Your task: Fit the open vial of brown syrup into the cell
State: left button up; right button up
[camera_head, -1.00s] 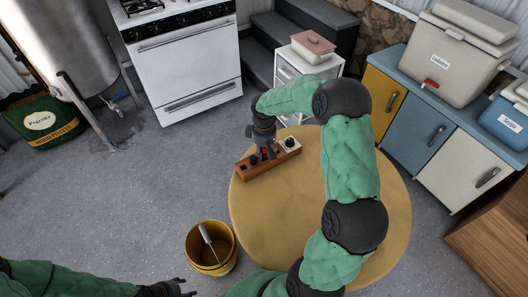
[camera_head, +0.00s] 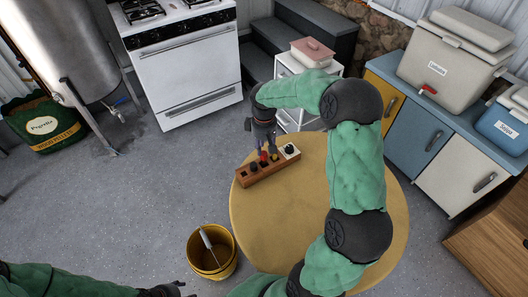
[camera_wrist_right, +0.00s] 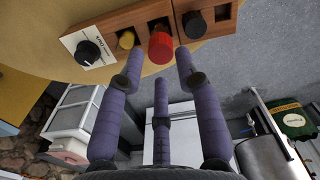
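The wooden block with cells (camera_head: 262,176) lies on the round yellow table; it also shows in the wrist view (camera_wrist_right: 140,18). In it I see a yellow-brown round thing (camera_wrist_right: 126,40), perhaps the syrup vial, and a red-capped piece (camera_wrist_right: 160,46) beside it. My left gripper (camera_head: 170,291) is at the bottom edge, partly cut off.
A white panel with a black knob (camera_wrist_right: 88,52) is at the block's end. The yellow table (camera_head: 310,215) is otherwise clear. A yellow bucket (camera_head: 197,262) with a long-handled tool stands on the floor. A white cart (camera_head: 290,68) stands behind the table.

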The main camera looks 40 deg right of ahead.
jog(key=shift+r+p, duration=0.55)
jog(key=shift+r, duration=1.8)
